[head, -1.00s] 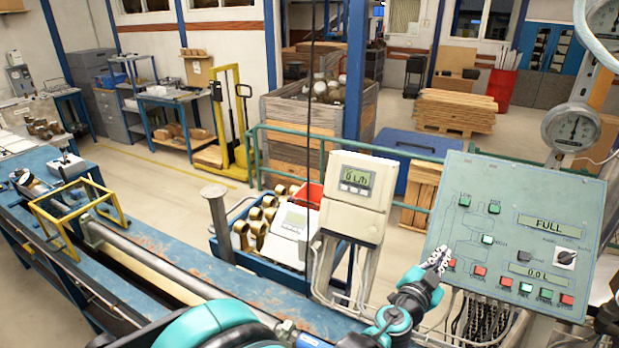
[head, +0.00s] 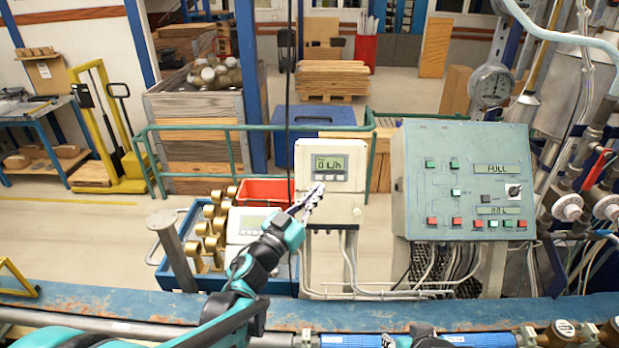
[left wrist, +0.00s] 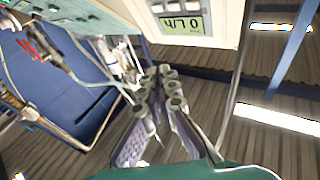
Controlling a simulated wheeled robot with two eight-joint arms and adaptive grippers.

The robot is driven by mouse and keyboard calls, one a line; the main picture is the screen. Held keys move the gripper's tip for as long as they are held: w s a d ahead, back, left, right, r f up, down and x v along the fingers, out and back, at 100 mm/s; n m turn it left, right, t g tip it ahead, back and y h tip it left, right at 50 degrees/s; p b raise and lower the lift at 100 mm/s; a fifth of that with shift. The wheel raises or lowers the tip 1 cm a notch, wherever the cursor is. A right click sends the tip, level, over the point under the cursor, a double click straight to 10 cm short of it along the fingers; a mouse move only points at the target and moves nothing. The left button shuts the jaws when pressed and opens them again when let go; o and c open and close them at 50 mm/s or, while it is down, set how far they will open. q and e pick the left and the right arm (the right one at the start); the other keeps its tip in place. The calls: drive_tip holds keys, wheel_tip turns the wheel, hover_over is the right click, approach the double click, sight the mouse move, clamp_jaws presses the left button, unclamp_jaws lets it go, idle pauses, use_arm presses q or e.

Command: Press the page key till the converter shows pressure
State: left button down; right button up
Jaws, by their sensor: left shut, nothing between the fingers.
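My left gripper (head: 315,192) is shut and empty, in front of the converter's lower left face, below the display. Its fingers (left wrist: 160,90) point toward the converter in the left wrist view. I cannot tell that they touch it.
A green control panel (head: 465,195) with lit keys stands right of the converter. A green railing (head: 205,127) runs behind. The blue bench (head: 170,304) crosses the front.

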sight(319, 177)
use_arm(q)
drive_tip(key=shift+d, duration=0.1)
drive_tip(key=shift+w, duration=0.1)
drive_tip(key=w+f+b, duration=0.2)
drive_tip(key=w+f, duration=0.1)
drive_tip(key=w, duration=0.5)
drive_tip(key=shift+b, duration=0.35)
drive_tip(key=shift+w, duration=0.15)
idle(1.1)
drive_tip(key=shift+w+f, duration=0.1)
drive_tip(key=shift+w, duration=0.25)
